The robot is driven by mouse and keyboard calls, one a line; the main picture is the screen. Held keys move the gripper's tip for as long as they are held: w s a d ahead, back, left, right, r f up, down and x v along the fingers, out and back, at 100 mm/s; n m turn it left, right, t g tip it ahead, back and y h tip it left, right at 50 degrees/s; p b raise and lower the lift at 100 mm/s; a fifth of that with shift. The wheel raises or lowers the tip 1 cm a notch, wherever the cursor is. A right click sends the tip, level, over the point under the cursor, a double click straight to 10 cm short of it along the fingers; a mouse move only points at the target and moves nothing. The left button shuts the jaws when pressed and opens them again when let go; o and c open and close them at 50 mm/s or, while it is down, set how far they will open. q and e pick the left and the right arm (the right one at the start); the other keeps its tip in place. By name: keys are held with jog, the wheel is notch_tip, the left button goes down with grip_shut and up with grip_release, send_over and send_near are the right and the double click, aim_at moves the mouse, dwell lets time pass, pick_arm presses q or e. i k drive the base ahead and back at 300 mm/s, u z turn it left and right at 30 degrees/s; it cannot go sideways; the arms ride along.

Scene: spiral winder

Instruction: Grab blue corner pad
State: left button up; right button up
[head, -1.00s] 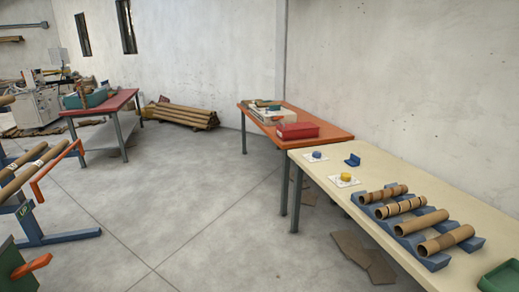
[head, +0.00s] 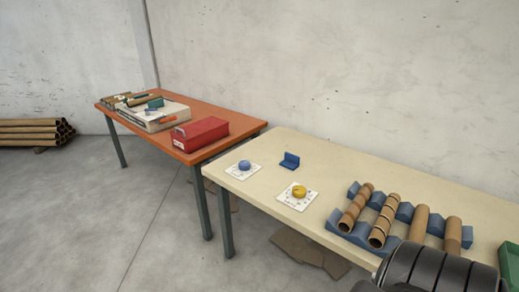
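The blue corner pad (head: 289,160), a small L-shaped blue piece with one upright side, sits on the cream table (head: 262,146) near its back left. It stands alone, touching nothing but the tabletop. A round blue piece on a white card (head: 244,168) lies to its left, and a round yellow piece on a white card (head: 298,196) lies in front of it. Neither of my grippers shows. A black ribbed part of my own arm shows at the bottom right, well apart from the pad.
Blue cradles (head: 352,236) hold several brown cardboard tubes (head: 384,220) to the right of the pad. A green tray (head: 511,262) is at the right edge. An orange table (head: 180,112) with a red box (head: 200,132) stands behind left.

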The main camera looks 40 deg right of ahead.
aim_at(291, 161)
jog(key=i, duration=2.4)
jog(key=z, duration=4)
